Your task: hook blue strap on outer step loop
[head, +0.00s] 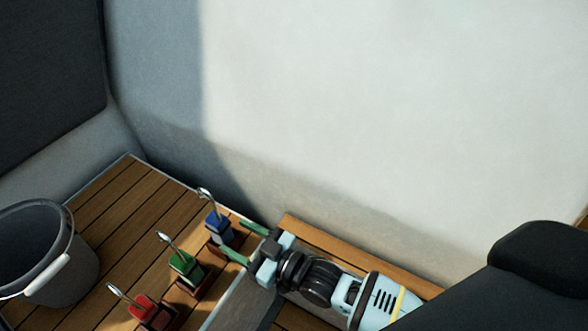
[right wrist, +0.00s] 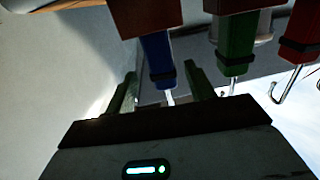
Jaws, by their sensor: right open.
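The blue strap (head: 217,228) stands in a brown holder on the slatted wooden seat, with its metal hook pointing up. My right gripper (head: 243,241) is open and empty, its green fingertips just right of the blue strap. In the right wrist view, the blue strap (right wrist: 157,60) shows beyond and between the two spread fingers (right wrist: 162,88), with its hook partly hidden behind the gripper body. Whether the fingers touch it I cannot tell. I cannot make out the outer step loop in either view. My left gripper is not in view.
A green strap (head: 186,267) and a red strap (head: 148,311) stand in holders in a row with the blue one, close by. A grey bucket (head: 78,275) with a white-gripped handle stands at the left. A pale wall (head: 380,110) rises behind; a wooden ledge (head: 310,235) runs along its foot.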

